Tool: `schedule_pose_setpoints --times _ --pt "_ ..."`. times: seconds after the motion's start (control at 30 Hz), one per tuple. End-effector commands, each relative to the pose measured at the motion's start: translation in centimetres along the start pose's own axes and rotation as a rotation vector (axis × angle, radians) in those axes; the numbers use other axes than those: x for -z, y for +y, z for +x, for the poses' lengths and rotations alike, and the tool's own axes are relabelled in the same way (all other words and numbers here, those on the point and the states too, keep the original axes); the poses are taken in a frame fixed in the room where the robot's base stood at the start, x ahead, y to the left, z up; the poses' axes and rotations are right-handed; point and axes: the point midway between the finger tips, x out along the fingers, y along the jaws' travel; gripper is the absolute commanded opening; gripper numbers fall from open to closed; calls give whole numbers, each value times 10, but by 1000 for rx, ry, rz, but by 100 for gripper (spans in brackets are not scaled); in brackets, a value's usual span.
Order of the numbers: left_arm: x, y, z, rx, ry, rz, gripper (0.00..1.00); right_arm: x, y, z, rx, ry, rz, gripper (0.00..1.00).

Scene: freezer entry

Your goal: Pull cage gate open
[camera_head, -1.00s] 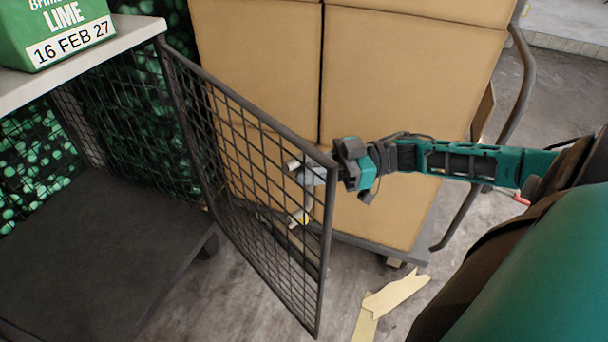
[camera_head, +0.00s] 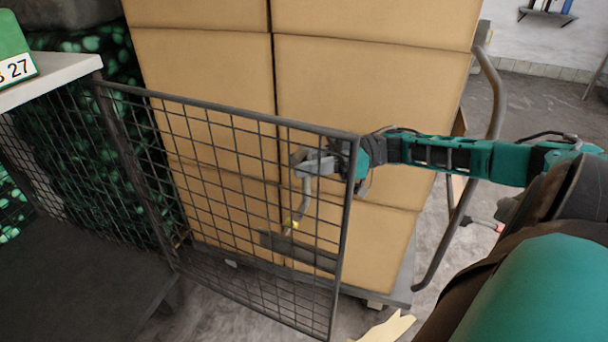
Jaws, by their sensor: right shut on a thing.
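The cage gate (camera_head: 262,208) is a dark wire-mesh panel in a metal frame. It is hinged at the left on the cage's post and stands swung out from the cage, in front of the stacked boxes. My right gripper (camera_head: 318,166) is at the gate's free right edge, near its upper corner. It is shut on a curved grey gate handle (camera_head: 306,195), seen partly through the mesh. The mesh and frame partly hide the fingers. My left gripper is not in view.
Cardboard boxes (camera_head: 370,95) are stacked on a cart with a curved rail (camera_head: 495,100), close behind the gate. The cage's dark shelf (camera_head: 70,285) lies at left, under a pale top (camera_head: 50,78) with a green carton (camera_head: 12,50). Torn yellowish paper (camera_head: 388,328) lies on the floor.

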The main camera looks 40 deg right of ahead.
Motion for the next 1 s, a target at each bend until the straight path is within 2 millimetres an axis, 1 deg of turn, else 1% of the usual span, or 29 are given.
schedule_pose_setpoints --times 0.03,0.2,0.43,0.73,0.77,0.9,0.93,1.0 --pt "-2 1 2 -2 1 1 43 -1 4 -2 -3 0 -2 0" --pt "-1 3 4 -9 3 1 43 -1 9 -4 -3 0 -1 0" --pt "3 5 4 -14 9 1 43 -1 11 -6 -1 -1 2 0" --pt "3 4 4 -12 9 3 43 -1 11 -6 -1 -2 2 0" --pt "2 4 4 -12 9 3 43 -1 11 -5 -1 -2 2 26" --pt "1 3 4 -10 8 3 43 -1 11 -5 0 -2 2 39" --pt "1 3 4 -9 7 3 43 -1 11 -5 0 -2 2 41" --pt "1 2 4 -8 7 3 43 -1 11 -5 0 -2 2 41"
